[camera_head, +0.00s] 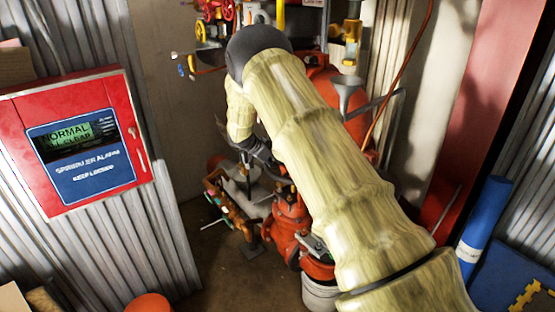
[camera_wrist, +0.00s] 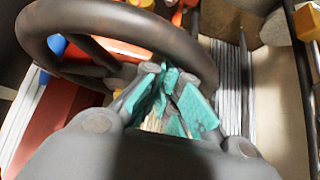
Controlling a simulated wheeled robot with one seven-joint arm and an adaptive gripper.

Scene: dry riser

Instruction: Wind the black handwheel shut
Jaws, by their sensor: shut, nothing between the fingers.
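The black handwheel (camera_wrist: 122,22) fills the upper left of the wrist view, its dark, worn rim curving across in front of my gripper. Its hub and part of its rim are out of sight behind the gripper or outside the frame. My gripper (camera_wrist: 172,88), with teal finger pads, is shut and empty. Its fingers overlap the rim's lower right in the picture; I cannot tell whether they touch it. In the head view my gripper (camera_head: 258,152) points down among the pipework, and my forearm hides much of that area, so I cannot make out the wheel clearly there.
Orange-red valves (camera_head: 290,215) and pipes crowd the middle. A red alarm panel (camera_head: 80,140) reading normal hangs on the corrugated wall at left. A white bucket (camera_head: 320,294) stands below the valves. A blue roll (camera_head: 484,225) leans at right. Bare floor shows at lower left of centre.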

